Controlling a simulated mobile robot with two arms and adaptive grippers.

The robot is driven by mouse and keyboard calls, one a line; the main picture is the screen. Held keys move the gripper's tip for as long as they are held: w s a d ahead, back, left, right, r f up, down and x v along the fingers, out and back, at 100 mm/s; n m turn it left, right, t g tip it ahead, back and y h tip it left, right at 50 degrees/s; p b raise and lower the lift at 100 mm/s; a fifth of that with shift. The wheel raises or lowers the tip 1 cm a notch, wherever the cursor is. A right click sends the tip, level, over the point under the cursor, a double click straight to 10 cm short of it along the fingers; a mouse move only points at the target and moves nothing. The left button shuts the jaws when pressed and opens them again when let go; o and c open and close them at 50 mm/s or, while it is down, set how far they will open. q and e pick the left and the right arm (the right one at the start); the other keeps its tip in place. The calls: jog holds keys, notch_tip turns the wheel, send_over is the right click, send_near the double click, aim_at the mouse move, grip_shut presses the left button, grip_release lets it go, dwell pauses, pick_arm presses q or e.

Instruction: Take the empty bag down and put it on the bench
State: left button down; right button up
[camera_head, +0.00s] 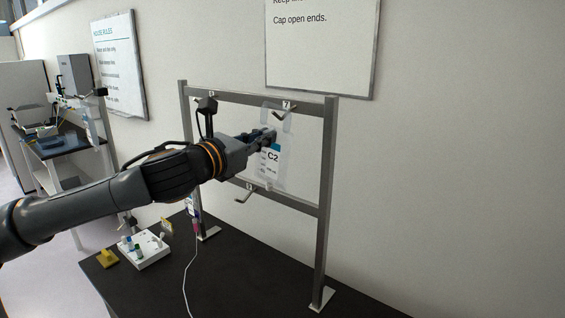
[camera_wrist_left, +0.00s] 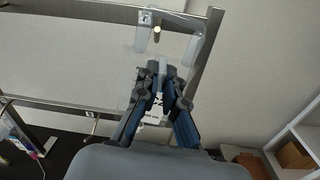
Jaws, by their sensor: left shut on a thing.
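The clear bag (camera_head: 275,178) with a white and blue C2 label is at the right part of the metal rack (camera_head: 327,190), in front of the hook marked 7 (camera_head: 286,111). It looks flat and empty. My left gripper (camera_head: 267,138) is shut on its upper part. In the left wrist view the fingers (camera_wrist_left: 163,78) pinch the bag, whose label (camera_wrist_left: 155,118) shows between them. A peg (camera_wrist_left: 157,35) shows above the fingertips; I cannot tell whether the bag still hangs on it. The dark bench (camera_head: 240,270) lies below. My right gripper is out of view.
A white tray with small vials (camera_head: 146,250) and a yellow piece (camera_head: 107,258) stand on the bench's left. Another bag with a tube (camera_head: 194,207) hangs behind my left arm. A lower hook (camera_head: 245,196) sticks out. The bench front is clear.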

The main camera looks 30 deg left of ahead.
pick_arm(q)
jog(key=s+b, duration=0.5)
jog(key=s, duration=0.1)
jog(key=shift+a+r, duration=0.2)
jog(key=shift+a, duration=0.05)
dwell(0.3)
